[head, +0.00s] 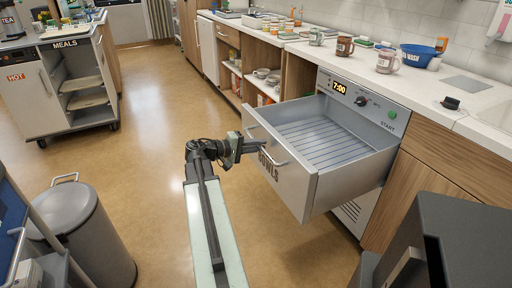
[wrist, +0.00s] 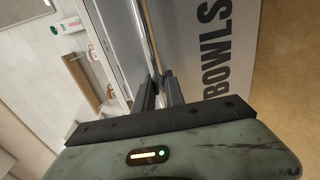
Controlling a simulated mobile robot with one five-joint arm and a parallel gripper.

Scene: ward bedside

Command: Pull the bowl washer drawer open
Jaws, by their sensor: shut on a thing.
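The bowl washer drawer (head: 292,178) is a grey metal drawer, pulled well out of its cabinet, with "BOWLS" on its front. Its slatted inside looks empty in the head view. A bar handle (head: 268,148) runs along the top of its front. My gripper (head: 256,143) is at the left part of that handle. In the wrist view, my gripper (wrist: 160,92) has its two dark fingers around the handle bar (wrist: 151,40), shut on it. The "BOWLS" front (wrist: 210,50) is beside the fingers. The exact contact at the fingertips is small and partly hidden.
The washer panel (head: 362,100) with its 7:00 display stands behind the drawer. Mugs and a blue bowl (head: 417,54) are on the counter. A grey bin (head: 82,235) stands at left, a meals cart (head: 75,85) farther back. A dark grey box-like object (head: 450,235) is at lower right. Floor left of the drawer is clear.

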